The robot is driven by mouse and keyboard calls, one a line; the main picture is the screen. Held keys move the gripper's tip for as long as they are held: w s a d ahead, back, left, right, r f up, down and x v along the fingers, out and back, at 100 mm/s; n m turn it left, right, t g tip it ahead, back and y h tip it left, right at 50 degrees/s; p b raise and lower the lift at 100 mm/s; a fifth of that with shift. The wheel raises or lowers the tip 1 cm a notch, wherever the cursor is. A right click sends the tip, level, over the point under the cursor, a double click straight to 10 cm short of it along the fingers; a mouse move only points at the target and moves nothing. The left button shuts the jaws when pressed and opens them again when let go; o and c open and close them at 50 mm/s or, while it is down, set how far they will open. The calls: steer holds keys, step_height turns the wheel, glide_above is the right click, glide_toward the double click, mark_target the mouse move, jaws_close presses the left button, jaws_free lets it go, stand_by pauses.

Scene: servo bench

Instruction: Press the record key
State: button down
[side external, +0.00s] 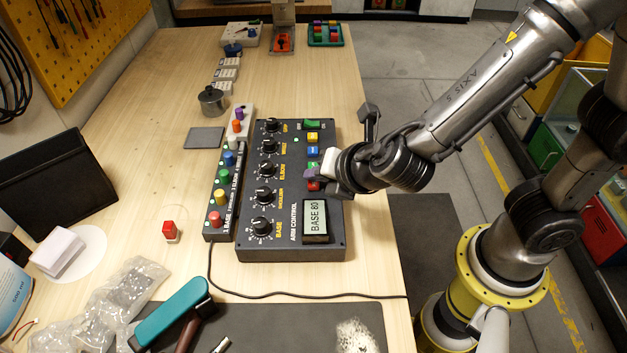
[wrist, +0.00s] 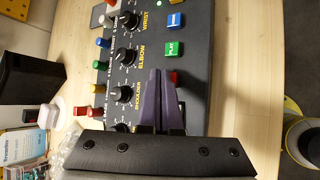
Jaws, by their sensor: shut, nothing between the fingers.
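The arm control box (side external: 290,247) is a dark panel with a column of coloured keys on its right side. The red key (side external: 313,186), which I take as the record key, sits just below the green key in that column. My gripper (side external: 320,173) is shut and empty, with its fingertips over the red and green keys. In the wrist view the purple fingers (wrist: 161,72) point down at the panel, and the red key (wrist: 174,77) shows just right of the tips, partly hidden. I cannot tell whether the tips touch it. The green PLAY key (wrist: 174,49) is just beyond.
A row of black knobs (side external: 265,196) runs along the box's left half. The display (side external: 316,217) below the keys reads BASE 80. A strip of coloured knobs (side external: 219,198) lies left of the box. A cable (side external: 270,296) runs along the bench in front.

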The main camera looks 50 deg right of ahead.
mark_target(316, 192)
steer(key=shift+f, duration=0.4)
stand_by(0.6)
steer(key=shift+r, duration=0.85)
step_height(316, 192, up, 5)
steer(key=shift+r, duration=0.1)
stand_by(0.5)
stand_by(0.4)
